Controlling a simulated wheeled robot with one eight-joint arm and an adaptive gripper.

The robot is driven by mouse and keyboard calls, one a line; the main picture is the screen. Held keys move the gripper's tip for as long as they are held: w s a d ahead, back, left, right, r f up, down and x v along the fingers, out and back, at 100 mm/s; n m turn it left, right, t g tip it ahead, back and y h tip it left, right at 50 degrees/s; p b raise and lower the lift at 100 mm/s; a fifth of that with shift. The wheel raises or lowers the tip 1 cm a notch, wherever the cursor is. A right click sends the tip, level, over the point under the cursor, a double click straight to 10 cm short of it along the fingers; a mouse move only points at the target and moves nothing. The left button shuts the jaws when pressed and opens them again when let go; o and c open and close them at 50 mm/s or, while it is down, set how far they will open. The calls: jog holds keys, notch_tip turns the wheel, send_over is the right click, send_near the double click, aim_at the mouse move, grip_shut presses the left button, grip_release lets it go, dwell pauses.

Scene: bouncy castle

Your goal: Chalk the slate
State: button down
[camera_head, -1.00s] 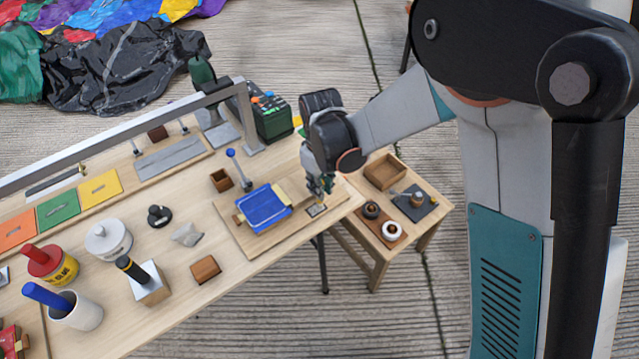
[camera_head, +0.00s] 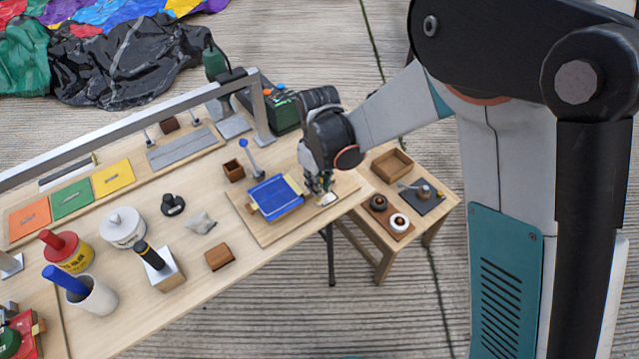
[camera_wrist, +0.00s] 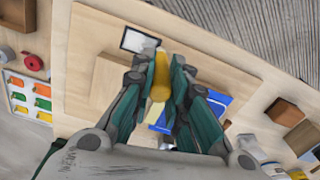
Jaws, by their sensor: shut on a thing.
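My gripper (camera_head: 322,187) is shut on a yellow stick (camera_wrist: 161,78), which stands out between the fingertips in the wrist view. The slate (camera_head: 327,199) is a small pale square on the right part of a wooden board, just below my fingers. In the wrist view the slate (camera_wrist: 138,40) has a dark rim and a whitish face. The stick's far end is at its near right corner; I cannot tell whether they touch. My fingers partly hide the slate in the head view.
A blue tray-like piece (camera_head: 275,196) lies left of the slate on the same board (camera_head: 262,232). A blue-knobbed lever (camera_head: 249,158) stands behind it. A metal rail (camera_head: 130,128) spans the table's back. A low side table (camera_head: 440,203) with a wooden box stands right.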

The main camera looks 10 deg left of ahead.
notch_tip(320, 180, up, 4)
jog(key=shift+d+f+p, duration=0.1)
jog(key=shift+f+p, duration=0.1)
jog(key=shift+p, duration=0.7)
jog(key=shift+r+p, duration=0.4)
jog(key=shift+r, duration=0.25)
jog(key=shift+r+p, duration=1)
jog(key=shift+r, duration=0.65)
